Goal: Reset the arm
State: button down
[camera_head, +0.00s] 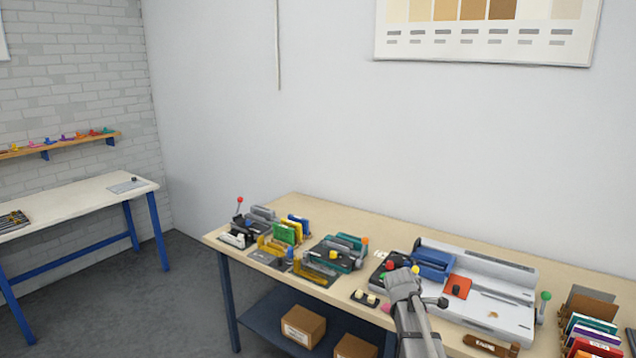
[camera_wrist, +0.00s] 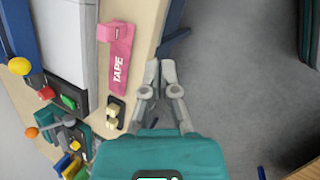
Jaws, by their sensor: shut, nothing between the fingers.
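My gripper (camera_wrist: 160,74) shows in the wrist view with its grey fingers close together and nothing between them. It is over the front edge of the wooden workbench (camera_wrist: 144,38), with grey floor beyond it. A pink block marked TAPE (camera_wrist: 121,62) lies on the bench to the left of the fingers, apart from them. In the head view my grey arm rises in front of the workbench (camera_head: 380,229), and the gripper's fingers cannot be made out there.
The bench holds a grey machine with a blue part (camera_head: 434,264), a teal device (camera_head: 345,252), and a file rack (camera_head: 590,330) at right. Boxes (camera_head: 303,325) sit on the lower shelf. A white table (camera_head: 85,200) stands at left. Floor between is clear.

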jog(key=s+a+f+m+g+y, duration=0.1)
jog(key=s+a+m+y, duration=0.1)
jog(key=s+a+m, duration=0.4)
jog(key=s+a+f+m+g+y, duration=0.1)
jog(key=s+a+m, duration=0.5)
jog(key=s, duration=0.8)
jog(key=shift+m+g+y, duration=0.4)
jog(key=shift+m+y, duration=0.5)
jog(key=shift+m, duration=0.2)
jog(key=shift+d+f, duration=0.1)
